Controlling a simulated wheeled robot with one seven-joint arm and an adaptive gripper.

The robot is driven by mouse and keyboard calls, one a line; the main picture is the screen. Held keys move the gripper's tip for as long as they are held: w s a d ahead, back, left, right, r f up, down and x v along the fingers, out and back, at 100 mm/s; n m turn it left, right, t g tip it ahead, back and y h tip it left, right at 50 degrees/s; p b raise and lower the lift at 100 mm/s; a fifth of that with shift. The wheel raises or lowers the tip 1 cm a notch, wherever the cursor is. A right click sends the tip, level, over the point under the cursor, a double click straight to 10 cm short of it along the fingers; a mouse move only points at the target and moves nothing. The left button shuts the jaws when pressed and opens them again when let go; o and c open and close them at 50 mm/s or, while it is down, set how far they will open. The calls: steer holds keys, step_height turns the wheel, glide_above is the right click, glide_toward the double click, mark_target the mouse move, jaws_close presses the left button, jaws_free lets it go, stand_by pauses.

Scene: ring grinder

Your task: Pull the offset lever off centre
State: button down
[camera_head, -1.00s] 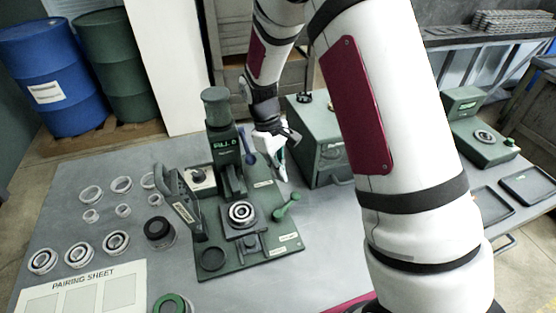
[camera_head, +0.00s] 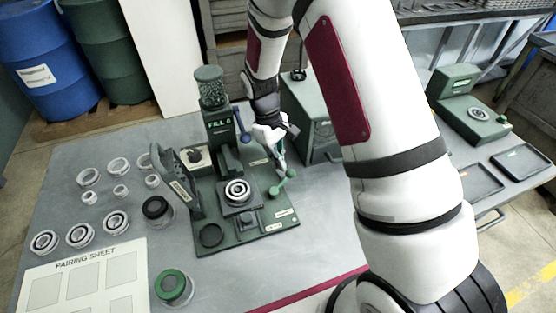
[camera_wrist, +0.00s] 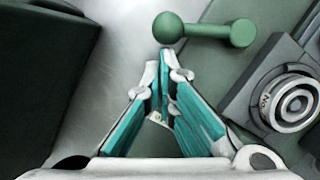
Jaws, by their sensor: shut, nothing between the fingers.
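A green lever with a round knob (camera_head: 283,182), which I take for the offset lever, stands at the right side of the green fixture base (camera_head: 265,215). In the wrist view the lever (camera_wrist: 210,31) runs from a ball knob on the left to a round end on the right. My gripper (camera_head: 282,168) is shut and empty, pointing down beside the lever. In the wrist view the fingertips (camera_wrist: 166,62) are together just short of the ball knob. I cannot tell whether they touch it.
A ringed bearing (camera_head: 237,189) sits on the fixture's middle platform, also at right in the wrist view (camera_wrist: 296,102). A green box (camera_head: 312,125) stands close behind my gripper. Loose rings lie at left.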

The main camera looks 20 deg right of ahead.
steer(key=shift+s+d+m, duration=0.2)
steer(key=shift+d+m, duration=0.1)
steer(key=shift+m, duration=0.2)
steer(key=shift+s+d+m+g+y, duration=0.2)
steer(key=shift+s+d+m, duration=0.25)
steer(key=shift+m, duration=0.3)
steer(key=shift+s+d+m+g+y, duration=0.1)
steer(key=shift+s+d+m+y, duration=0.15)
steer(key=shift+d+m, duration=0.35)
steer(key=shift+s+d+m, duration=0.15)
steer(key=shift+s+m, duration=0.1)
steer(key=shift+s, duration=0.35)
steer(key=shift+p, duration=0.3)
